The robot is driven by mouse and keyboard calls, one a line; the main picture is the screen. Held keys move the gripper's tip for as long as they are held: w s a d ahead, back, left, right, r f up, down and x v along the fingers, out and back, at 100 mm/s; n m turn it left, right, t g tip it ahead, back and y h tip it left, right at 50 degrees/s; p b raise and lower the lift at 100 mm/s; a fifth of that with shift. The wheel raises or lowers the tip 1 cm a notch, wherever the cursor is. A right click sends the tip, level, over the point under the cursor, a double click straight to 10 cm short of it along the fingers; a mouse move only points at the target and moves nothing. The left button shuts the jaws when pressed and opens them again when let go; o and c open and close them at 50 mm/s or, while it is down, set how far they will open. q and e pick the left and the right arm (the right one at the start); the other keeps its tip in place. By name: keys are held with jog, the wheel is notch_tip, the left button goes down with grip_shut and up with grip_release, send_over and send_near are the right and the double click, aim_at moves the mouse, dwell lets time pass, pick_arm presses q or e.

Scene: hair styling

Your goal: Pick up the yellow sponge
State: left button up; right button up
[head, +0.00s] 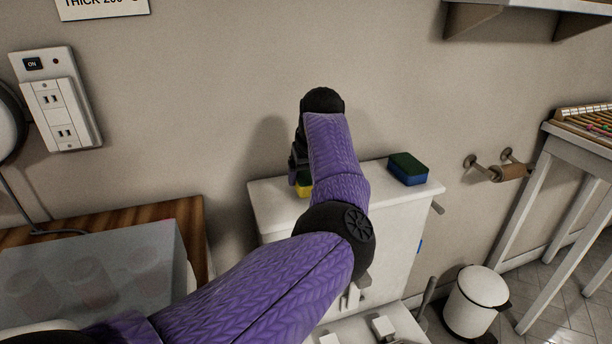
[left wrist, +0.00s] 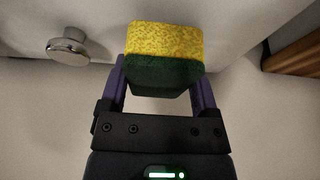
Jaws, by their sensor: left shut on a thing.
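The yellow sponge (head: 304,190) with a dark green scouring side is at the left part of the white cistern top (head: 267,200), mostly hidden behind my arm in the head view. In the left wrist view the yellow sponge (left wrist: 165,40) sits between the two fingers of my left gripper (left wrist: 160,88), which is shut on it. The left gripper (head: 301,176) also shows in the head view, partly hidden by my own arm. I cannot tell whether the sponge still touches the cistern top. My right gripper is not in view.
A blue and green sponge (head: 408,169) lies on the right of the cistern top. A toilet paper holder (head: 508,171) is on the wall, a white bin (head: 476,302) on the floor. A glass-like box (head: 95,275) stands on the wooden counter (head: 192,225) at left.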

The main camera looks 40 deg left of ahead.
pick_arm(q)
jog(key=p+v, duration=0.2)
jog(key=v, duration=0.1)
jog(key=a+v, duration=0.1)
jog(key=v, duration=0.1)
jog(key=shift+w+d+r+p, duration=0.1)
jog(key=shift+w+r+p, duration=0.15)
jog(key=shift+p, duration=0.15)
jog(key=s+d+p, duration=0.2)
jog(key=s+d, duration=0.2)
jog(key=d, duration=0.4)
jog(key=s+d+p, duration=0.3)
jog(key=s+d, duration=0.1)
jog(key=d, duration=0.4)
jog(key=shift+s+d+f, duration=0.3)
jog(key=shift+s, duration=0.05)
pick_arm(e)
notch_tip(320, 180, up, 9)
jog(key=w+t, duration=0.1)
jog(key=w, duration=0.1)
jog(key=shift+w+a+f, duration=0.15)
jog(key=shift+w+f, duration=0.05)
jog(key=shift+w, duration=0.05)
